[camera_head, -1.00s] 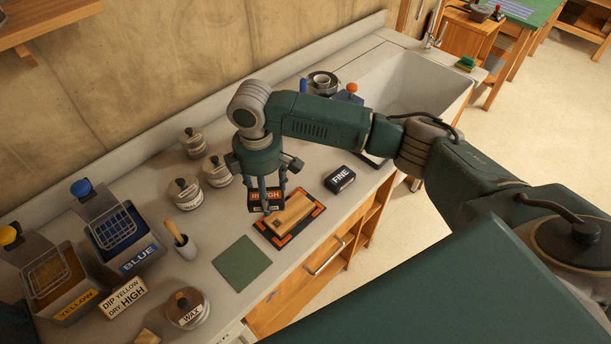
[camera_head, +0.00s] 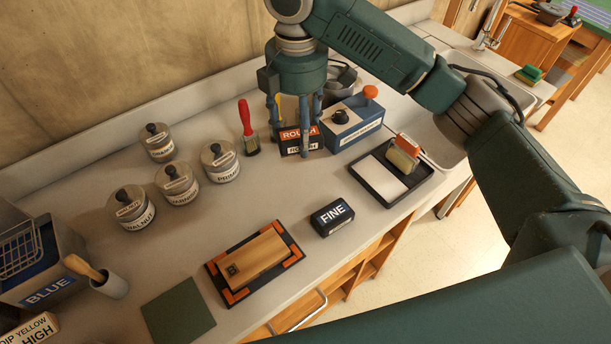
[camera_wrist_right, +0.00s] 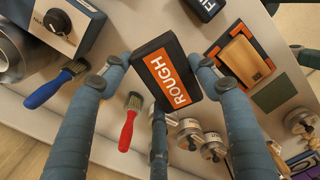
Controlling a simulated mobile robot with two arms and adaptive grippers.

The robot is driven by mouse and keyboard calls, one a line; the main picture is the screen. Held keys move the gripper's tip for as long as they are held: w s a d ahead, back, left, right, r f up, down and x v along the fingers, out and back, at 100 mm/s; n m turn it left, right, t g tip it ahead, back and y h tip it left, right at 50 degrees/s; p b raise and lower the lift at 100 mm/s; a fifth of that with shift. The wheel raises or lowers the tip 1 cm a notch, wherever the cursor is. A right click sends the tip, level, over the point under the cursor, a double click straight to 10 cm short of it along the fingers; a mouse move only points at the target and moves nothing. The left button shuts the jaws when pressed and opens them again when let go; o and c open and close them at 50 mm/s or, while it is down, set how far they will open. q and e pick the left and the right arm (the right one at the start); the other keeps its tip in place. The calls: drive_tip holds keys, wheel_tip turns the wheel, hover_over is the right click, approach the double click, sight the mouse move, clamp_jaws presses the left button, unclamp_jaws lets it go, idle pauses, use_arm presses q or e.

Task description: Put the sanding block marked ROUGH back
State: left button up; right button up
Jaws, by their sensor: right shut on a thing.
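The black sanding block with an orange ROUGH label (camera_head: 300,141) is between the fingers of my right gripper (camera_head: 296,122), left of a blue box. In the right wrist view the ROUGH block (camera_wrist_right: 170,78) is held upright across the fingers, its label facing the camera. My right gripper is shut on it. I cannot tell whether its underside touches the counter. The black FINE block (camera_head: 332,217) lies on the counter nearer the front. My left gripper is not in view.
A black tray (camera_head: 402,201), several lidded jars (camera_head: 220,162) and a wooden piece (camera_head: 257,262) on a dark board surround clear counter.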

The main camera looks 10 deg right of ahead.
drive_tip(key=p, duration=0.1)
hover_over(301, 184)
wheel_tip(301, 184, down, 7)
wheel_tip(301, 184, down, 4)
drive_tip(key=shift+f+p, duration=0.1)
drive_tip(key=shift+p, duration=0.25)
drive_tip(key=shift+f, duration=0.25)
wheel_tip(301, 184, down, 4)
drive_tip(key=shift+r+p, duration=0.25)
drive_tip(key=shift+p, duration=0.15)
drive_tip(key=shift+w+f, duration=0.1)
drive_tip(key=shift+f, duration=0.2)
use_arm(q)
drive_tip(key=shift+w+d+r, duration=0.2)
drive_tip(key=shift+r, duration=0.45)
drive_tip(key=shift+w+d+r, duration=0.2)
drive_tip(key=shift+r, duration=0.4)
use_arm(e)
drive_tip(key=o, duration=1)
drive_tip(key=shift+f, duration=0.1)
